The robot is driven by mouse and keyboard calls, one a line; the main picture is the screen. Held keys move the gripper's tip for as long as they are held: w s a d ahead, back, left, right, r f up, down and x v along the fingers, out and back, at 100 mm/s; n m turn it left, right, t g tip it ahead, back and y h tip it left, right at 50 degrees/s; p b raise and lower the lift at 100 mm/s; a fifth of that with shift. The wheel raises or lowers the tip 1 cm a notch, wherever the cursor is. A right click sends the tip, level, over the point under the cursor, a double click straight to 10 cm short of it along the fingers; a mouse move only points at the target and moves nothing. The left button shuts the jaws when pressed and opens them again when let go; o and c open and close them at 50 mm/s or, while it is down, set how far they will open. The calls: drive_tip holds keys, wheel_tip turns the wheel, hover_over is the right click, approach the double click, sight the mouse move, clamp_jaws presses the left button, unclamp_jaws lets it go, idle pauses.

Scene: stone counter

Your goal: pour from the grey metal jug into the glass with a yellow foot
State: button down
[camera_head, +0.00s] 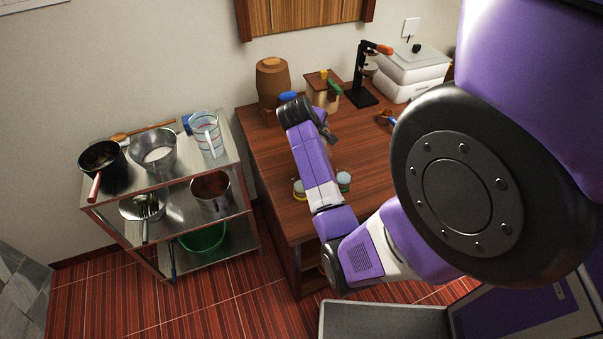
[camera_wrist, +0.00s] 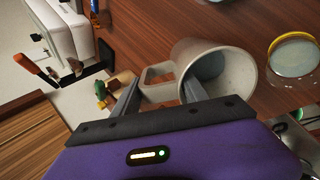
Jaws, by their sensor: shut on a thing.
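The grey metal jug (camera_wrist: 226,70) fills the middle of the wrist view, its round mouth facing the lower right. My gripper (camera_wrist: 160,84) has its two fingers on either side of the jug's handle (camera_wrist: 158,92) and is shut on it. The glass with a yellow foot (camera_wrist: 293,56) shows at the right edge of the wrist view, apart from the jug. In the head view it stands on the wooden counter (camera_head: 299,190), left of my forearm. The jug is hidden behind my arm in the head view, and no liquid is visible.
A wooden barrel (camera_head: 272,82), a small wooden box (camera_head: 322,92), a black stand (camera_head: 362,85) and white containers (camera_head: 413,72) line the counter's back. A metal cart (camera_head: 165,190) with pots stands left.

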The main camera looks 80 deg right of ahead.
drive_tip(key=shift+s+d+r+y+p, duration=0.2)
drive_tip(key=shift+d+y+p, duration=0.25)
drive_tip(key=shift+p, duration=0.35)
drive_tip(key=shift+s+d+f+t, duration=0.1)
drive_tip(key=shift+d+f+t, duration=0.15)
drive_tip(key=shift+d+t, duration=0.1)
drive_tip(key=shift+s+d+f+t+y, duration=0.2)
drive_tip(key=shift+s+d+f+y, duration=0.05)
drive_tip(key=shift+d+y, duration=0.4)
drive_tip(key=shift+s+d+f+t+y, duration=0.15)
drive_tip(key=shift+s+d+f+y, duration=0.05)
drive_tip(key=shift+d+y, duration=0.4)
drive_tip(key=shift+s+d+f+t+y+b, duration=0.2)
drive_tip(key=shift+d+f+y, duration=0.2)
drive_tip(key=shift+y, duration=0.15)
drive_tip(key=shift+s+d+f+t+y+b, duration=0.2)
drive_tip(key=shift+d+f+y, duration=0.15)
drive_tip(key=shift+y, duration=0.2)
drive_tip(key=shift+s+d+f+t+y+b, duration=0.15)
drive_tip(key=shift+d+f+t+y+b, duration=0.25)
drive_tip(key=shift+d+f+y+b, duration=0.55)
drive_tip(key=shift+a+r+p, duration=0.15)
drive_tip(key=shift+r+p, duration=0.4)
drive_tip(key=shift+r, duration=0.75)
drive_tip(key=shift+a+r+p, duration=0.1)
drive_tip(key=shift+r+p, duration=0.45)
drive_tip(key=shift+r, duration=0.75)
